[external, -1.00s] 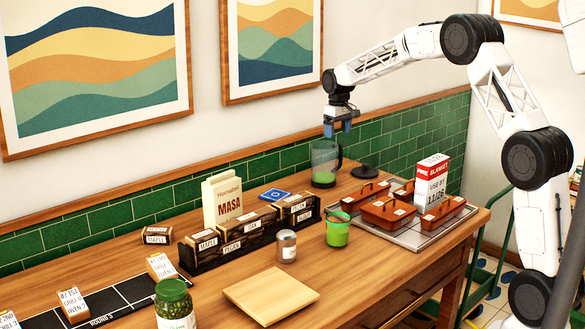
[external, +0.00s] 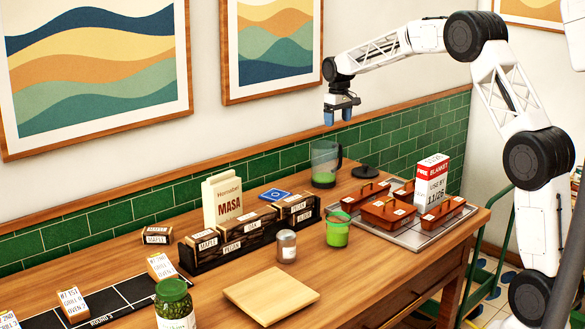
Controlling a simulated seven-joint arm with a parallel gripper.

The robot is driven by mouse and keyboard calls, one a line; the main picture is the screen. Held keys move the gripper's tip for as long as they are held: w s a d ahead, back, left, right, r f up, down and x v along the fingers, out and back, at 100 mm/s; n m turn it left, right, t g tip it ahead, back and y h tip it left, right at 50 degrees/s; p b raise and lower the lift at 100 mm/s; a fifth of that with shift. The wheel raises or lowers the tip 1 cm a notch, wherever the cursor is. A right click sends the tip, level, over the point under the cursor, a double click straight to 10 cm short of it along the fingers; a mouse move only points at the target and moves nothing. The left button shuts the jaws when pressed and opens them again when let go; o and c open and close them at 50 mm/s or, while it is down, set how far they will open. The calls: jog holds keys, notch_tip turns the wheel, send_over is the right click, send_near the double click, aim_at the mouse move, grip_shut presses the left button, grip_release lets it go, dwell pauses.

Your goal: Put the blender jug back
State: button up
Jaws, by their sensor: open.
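The blender jug (external: 325,166) is a clear, grey-tinted jug with a dark handle on its right side and green contents at the bottom. It stands upright at the back of the table near the green tiles. A round black piece (external: 365,171) with a knob lies on the table just right of it; I cannot tell if it is a base or a lid. My gripper (external: 329,119) is open and empty, pointing down above the jug and clear of its rim.
A tray (external: 408,238) with several lidded terracotta dishes and a red-white box (external: 432,182) stands to the right. A green cup (external: 338,230), a shaker (external: 286,245) and a wooden board (external: 270,293) stand in front. A dark rack (external: 245,240) of labelled blocks is at left.

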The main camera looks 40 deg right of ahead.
jog(key=s+a+r, duration=0.4)
jog(key=s, duration=0.5)
jog(key=s+a+r+t, duration=0.1)
jog(key=s+a+r, duration=0.25)
jog(key=s, duration=0.55)
jog(key=s+a+r, duration=0.3)
jog(key=s+a, duration=0.2)
jog(key=s, duration=0.5)
jog(key=s+a+f, duration=0.2)
jog(key=s, duration=0.9)
jog(key=s+a+f+t, duration=0.1)
jog(key=s+a+f, duration=0.2)
jog(key=s, duration=0.8)
jog(key=s+a+f, duration=0.2)
jog(key=s+f, duration=0.1)
jog(key=s, duration=0.9)
jog(key=shift+a+f+t, duration=0.15)
jog(key=shift+a+t, duration=0.15)
